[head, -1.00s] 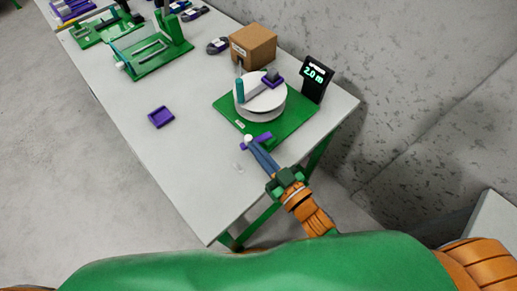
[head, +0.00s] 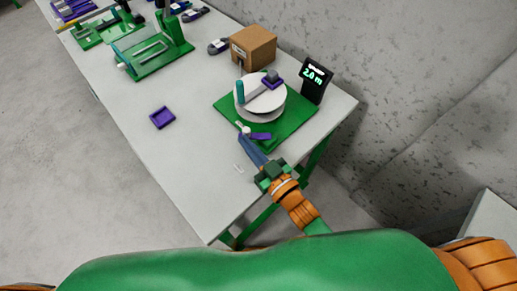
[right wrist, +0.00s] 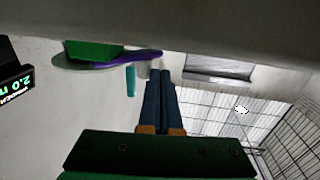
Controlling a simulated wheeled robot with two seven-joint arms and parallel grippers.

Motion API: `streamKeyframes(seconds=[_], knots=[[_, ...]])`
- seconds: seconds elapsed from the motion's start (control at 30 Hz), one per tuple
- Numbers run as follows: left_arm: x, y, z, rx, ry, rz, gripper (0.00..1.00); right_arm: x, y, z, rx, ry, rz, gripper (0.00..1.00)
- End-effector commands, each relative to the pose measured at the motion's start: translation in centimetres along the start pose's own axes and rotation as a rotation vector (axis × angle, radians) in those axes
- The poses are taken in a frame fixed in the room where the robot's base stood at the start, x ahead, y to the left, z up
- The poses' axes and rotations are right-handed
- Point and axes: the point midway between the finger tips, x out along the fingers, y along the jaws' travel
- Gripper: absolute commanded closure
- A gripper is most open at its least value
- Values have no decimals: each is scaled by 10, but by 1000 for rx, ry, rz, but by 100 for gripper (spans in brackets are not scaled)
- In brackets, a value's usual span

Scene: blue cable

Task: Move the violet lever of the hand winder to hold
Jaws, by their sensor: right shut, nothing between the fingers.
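The hand winder stands on a green base plate (head: 296,124), with a white round drum (head: 262,104), a teal crank handle (head: 240,88) and a dark violet block on top. Its violet lever (head: 261,136) is at the plate's near-left edge, with a white knob (head: 245,130) at its left end. My right gripper (head: 243,138) is shut and empty, its blue fingertips at the knob end; I cannot tell whether they touch. In the right wrist view, the shut fingertips (right wrist: 160,73) are close to the violet lever (right wrist: 138,57). My left gripper is out of view.
A black display (head: 316,80) reading 2.0 m stands right of the winder, and a cardboard box (head: 253,47) behind it. A violet tray (head: 162,117) lies on the white table (head: 190,165). A green fixture (head: 150,52) stands further left. The table's near-left part is clear.

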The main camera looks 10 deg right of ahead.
Motion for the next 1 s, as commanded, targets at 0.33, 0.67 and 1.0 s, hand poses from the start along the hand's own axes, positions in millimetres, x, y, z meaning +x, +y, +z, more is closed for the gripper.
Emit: streamKeyframes(seconds=[0.33,0.67,1.0], knots=[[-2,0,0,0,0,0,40,10,0,0,1,0,0,100],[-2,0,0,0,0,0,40,12,0,0,0,0,0,100],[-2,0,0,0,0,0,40,12,0,0,0,0,0,100]])
